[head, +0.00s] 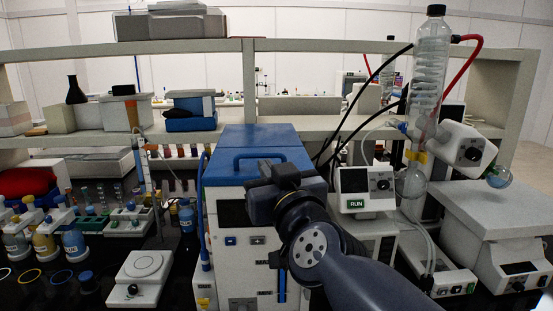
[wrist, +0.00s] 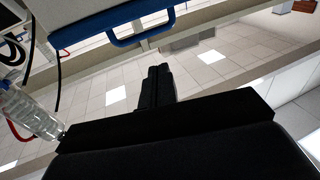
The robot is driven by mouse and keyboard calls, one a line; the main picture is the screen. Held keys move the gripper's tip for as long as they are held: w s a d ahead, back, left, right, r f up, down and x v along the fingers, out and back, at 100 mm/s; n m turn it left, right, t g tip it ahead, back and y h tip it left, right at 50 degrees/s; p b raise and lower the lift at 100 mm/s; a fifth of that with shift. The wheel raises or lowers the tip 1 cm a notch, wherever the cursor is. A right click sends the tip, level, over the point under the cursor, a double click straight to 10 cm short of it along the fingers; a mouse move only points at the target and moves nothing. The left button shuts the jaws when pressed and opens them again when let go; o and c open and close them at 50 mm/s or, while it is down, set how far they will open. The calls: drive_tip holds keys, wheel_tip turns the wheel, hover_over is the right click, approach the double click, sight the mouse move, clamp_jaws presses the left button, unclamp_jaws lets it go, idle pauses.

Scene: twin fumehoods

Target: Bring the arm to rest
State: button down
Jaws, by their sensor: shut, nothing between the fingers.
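My gripper (head: 274,180) is in front of the blue-and-white instrument (head: 252,146) at the middle of the head view, with my dark arm reaching up to it from the lower right. In the wrist view my gripper (wrist: 158,72) shows as a dark shape with its fingers together and nothing between them. The instrument's blue handle (wrist: 140,30) shows at the top of the wrist view, apart from the fingers. My arm and gripper hide part of the instrument's front.
A glass condenser (head: 428,80) with red and black hoses stands right of my arm, beside a box marked RUN (head: 364,188). A white stirrer plate (head: 140,275) and racks of bottles (head: 72,236) are at left. A long shelf (head: 300,125) runs behind.

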drive_tip(key=shift+s+d+f+n+g+p, duration=0.15)
drive_tip(key=shift+s+d+f+g+p, duration=0.3)
drive_tip(key=shift+f+g, duration=0.2)
drive_tip(key=shift+s+d+f+n+g+p, duration=0.1)
drive_tip(key=shift+s+d+f+g+p, duration=0.2)
drive_tip(key=shift+s+f+g, duration=0.35)
drive_tip(key=shift+s+d+f+n+g+p, duration=0.15)
drive_tip(key=shift+s+d+f+g+p, duration=0.3)
drive_tip(key=shift+g, duration=0.35)
drive_tip(key=shift+w+f, duration=0.15)
drive_tip(key=shift+f, duration=0.05)
